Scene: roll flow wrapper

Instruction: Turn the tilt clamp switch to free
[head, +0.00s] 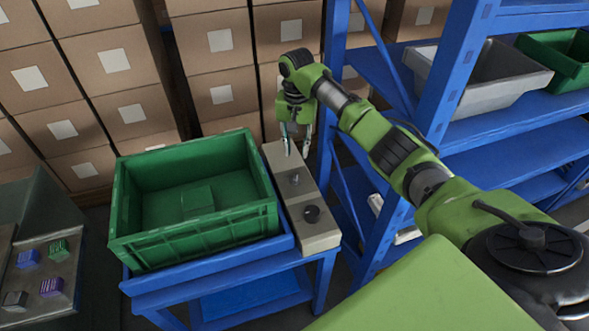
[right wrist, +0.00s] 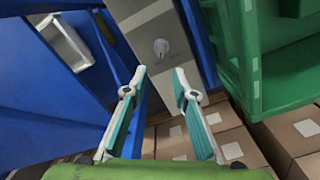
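A long grey control box (head: 318,233) stands beside the green crate, with a small switch (head: 295,179) near its middle and a dark round knob (head: 312,213) at its near end. No label is readable, so I cannot tell which control is the tilt clamp switch. My right gripper (head: 295,154) points down over the far end of the box, fingers apart and empty. In the right wrist view, the open fingers (right wrist: 160,75) frame the box (right wrist: 135,18), and a round light-coloured control (right wrist: 161,47) shows just beyond the fingertips. My left gripper is out of view.
A blue shelf rack (head: 440,85) stands close on the right. Stacked cartons (head: 215,60) fill the back. Small cubes lie on a surface at left.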

